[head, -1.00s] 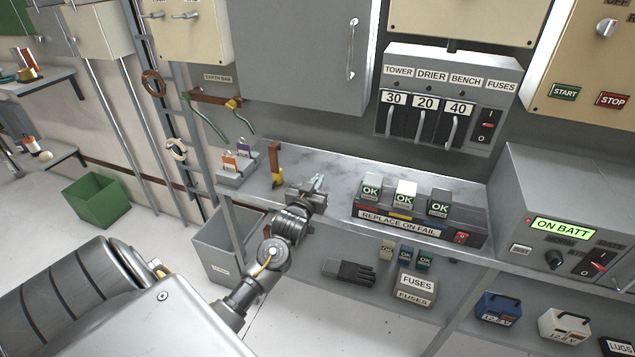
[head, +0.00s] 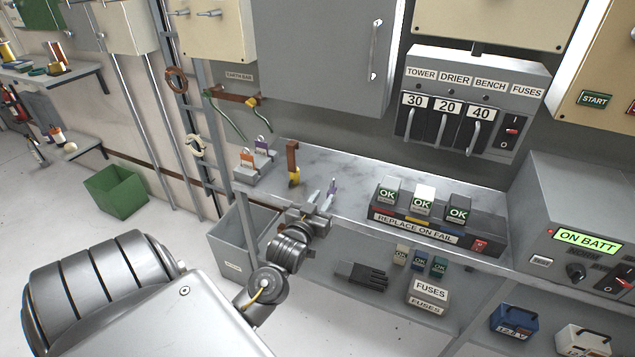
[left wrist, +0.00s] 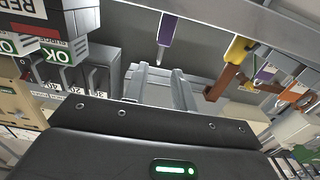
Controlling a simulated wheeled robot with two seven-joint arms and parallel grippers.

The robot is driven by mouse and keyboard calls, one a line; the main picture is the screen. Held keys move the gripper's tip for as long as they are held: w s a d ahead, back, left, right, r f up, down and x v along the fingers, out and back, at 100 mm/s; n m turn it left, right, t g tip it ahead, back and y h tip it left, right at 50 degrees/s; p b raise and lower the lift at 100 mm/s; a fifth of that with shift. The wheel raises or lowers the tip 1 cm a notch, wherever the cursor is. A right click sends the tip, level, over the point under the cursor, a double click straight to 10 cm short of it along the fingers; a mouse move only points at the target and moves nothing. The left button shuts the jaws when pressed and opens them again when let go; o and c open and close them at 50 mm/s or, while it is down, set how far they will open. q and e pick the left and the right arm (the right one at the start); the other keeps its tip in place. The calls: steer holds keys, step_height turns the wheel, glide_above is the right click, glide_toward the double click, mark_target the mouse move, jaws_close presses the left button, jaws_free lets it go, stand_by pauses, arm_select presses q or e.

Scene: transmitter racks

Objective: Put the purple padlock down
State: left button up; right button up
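A purple padlock (head: 262,144) stands beside an orange padlock (head: 247,159) on a small grey stand (head: 253,175) at the bench's left end. In the left wrist view the purple padlock (left wrist: 265,74) and the orange one (left wrist: 294,91) are at the right, apart from my fingers. My left gripper (head: 320,196) is at the bench's front edge, right of the stand. Its fingers (left wrist: 160,85) are apart with nothing between them. A slim purple-handled tool (head: 333,187) shows just beyond the fingertips; it also shows in the left wrist view (left wrist: 166,38). My right gripper is not in view.
A brown and yellow tool (head: 293,165) is on the bench (head: 350,175) between stand and gripper. A fuse tester (head: 415,232) with OK blocks stands to the right.

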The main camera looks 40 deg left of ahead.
arm_select(q)
steer(key=shift+v, duration=1.6)
steer(key=s+d+f+m+g+h, duration=0.1)
steer(key=s+d+f+g, duration=0.15)
steer(key=f, duration=0.95)
steer(key=s+d+f+m+g+h, duration=0.1)
steer(key=s+d+f+g, duration=0.15)
steer(key=f, duration=0.95)
steer(key=s+d+f+m+g+h, duration=0.1)
steer(key=s+d+f+g+h, duration=0.15)
steer(key=f, duration=0.95)
steer(key=s+d+f+m+g, duration=0.1)
steer(key=s+f+g, duration=0.1)
steer(key=s+f, duration=0.5)
steer(key=s+d+f+m+g, duration=0.1)
steer(key=s+f, duration=0.6)
steer(key=s, duration=0.8)
steer(key=s+d+f+m+g, duration=0.1)
steer(key=s+d+f+g, duration=0.2)
steer(key=s, duration=0.8)
step_height(320, 180, down, 4)
steer(key=shift+s+r+g+h, duration=0.1)
steer(key=shift+s+g+h, duration=0.3)
steer(key=shift+g, duration=0.75)
